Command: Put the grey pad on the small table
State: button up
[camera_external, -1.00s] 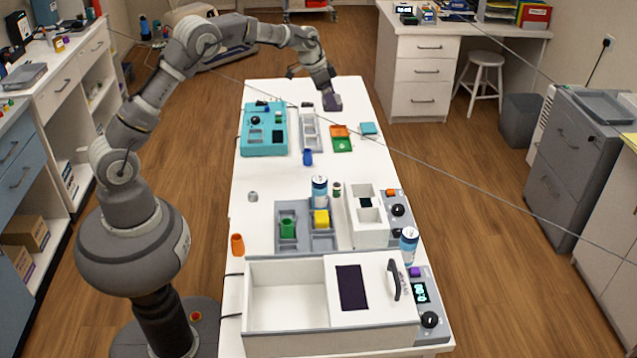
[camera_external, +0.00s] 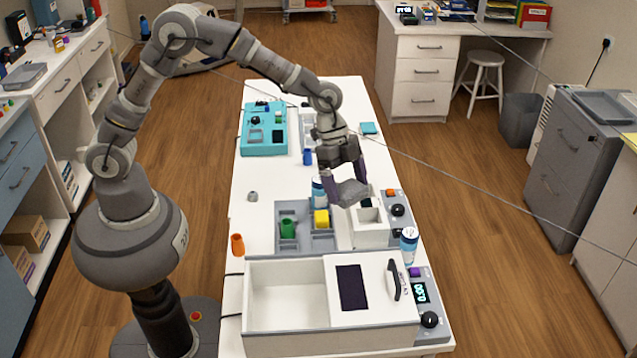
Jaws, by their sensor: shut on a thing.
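My gripper (camera_external: 347,182) is shut on the grey pad (camera_external: 353,193), which sits between its two dark fingers. The pad is tilted and looks held above the long white table (camera_external: 265,192), over the area of the white box with square openings (camera_external: 369,232). The gap below the pad is hard to judge from this angle. The fingers cover part of the pad's sides. No separate small table is clearly identifiable; the long white table stands in the middle of the room.
A grey tray (camera_external: 304,243) with green and yellow pieces, a blue-white can (camera_external: 409,242) and a white box with a sliding lid (camera_external: 285,262) crowd the near half. A teal device (camera_external: 264,146) stands farther back. The table's left middle is mostly clear.

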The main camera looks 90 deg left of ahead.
jog(key=s+d+m+g+p, duration=0.1)
jog(key=s+d+m, duration=0.2)
jog(key=s+d, duration=0.55)
jog(key=s+d+m+g, duration=0.1)
jog(key=s+d+m, duration=0.4)
jog(key=d, duration=0.6)
jog(key=shift+n+h, duration=0.4)
jog(key=shift+n, duration=0.3)
jog(key=f+b, duration=0.1)
jog(key=f, duration=0.4)
jog(key=s+f+b, duration=0.1)
jog(key=f, duration=0.4)
jog(key=f+b, duration=0.1)
jog(key=f, duration=0.4)
jog(key=shift+s, duration=0.15)
jog(key=shift+c, duration=0.6)
jog(key=o, duration=1)
jog(key=shift+o, duration=0.2)
jog(key=shift+r, duration=0.15)
